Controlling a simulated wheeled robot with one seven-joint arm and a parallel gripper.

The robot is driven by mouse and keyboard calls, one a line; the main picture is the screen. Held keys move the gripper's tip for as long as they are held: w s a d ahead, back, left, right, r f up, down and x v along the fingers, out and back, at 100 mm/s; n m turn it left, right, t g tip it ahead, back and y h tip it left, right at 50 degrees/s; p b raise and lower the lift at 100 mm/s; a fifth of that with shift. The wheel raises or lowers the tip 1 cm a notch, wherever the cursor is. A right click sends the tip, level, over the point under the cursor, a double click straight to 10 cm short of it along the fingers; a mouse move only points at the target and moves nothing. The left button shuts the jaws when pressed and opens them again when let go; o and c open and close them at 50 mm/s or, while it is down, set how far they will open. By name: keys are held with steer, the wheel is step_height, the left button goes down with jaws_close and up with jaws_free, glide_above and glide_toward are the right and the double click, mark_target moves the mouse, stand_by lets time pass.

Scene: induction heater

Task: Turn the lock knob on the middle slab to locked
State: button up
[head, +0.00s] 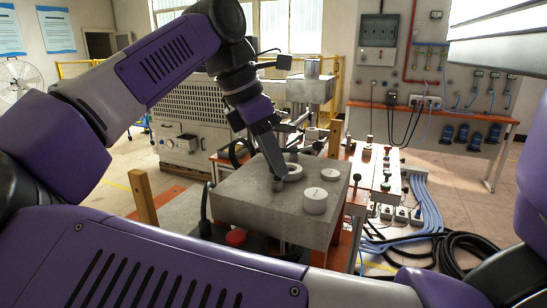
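A thick grey slab (240,206) stands in front of me, and its top carries several round pieces. A white ring-shaped knob (293,173) sits near its far edge, a flat white disc (330,174) lies to the right of that, and a taller white cylinder (316,203) stands nearer me. I cannot tell which of these is the lock knob or which way it is turned. My gripper (278,172) reaches down from the upper left. Its tip is at a small grey post (278,185) and close beside the ring-shaped knob. The finger gap is hidden.
A second grey slab (296,90) stands higher at the back. Blue hoses (428,210) and black cables (468,246) lie on the floor at right. A wooden post (143,196) stands left of the near slab.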

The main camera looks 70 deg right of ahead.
steer(key=o, duration=0.4)
steer(key=v, duration=0.7)
steer(key=shift+a+r, duration=0.15)
steer(key=shift+r, duration=0.2)
steer(key=shift+w, duration=0.1)
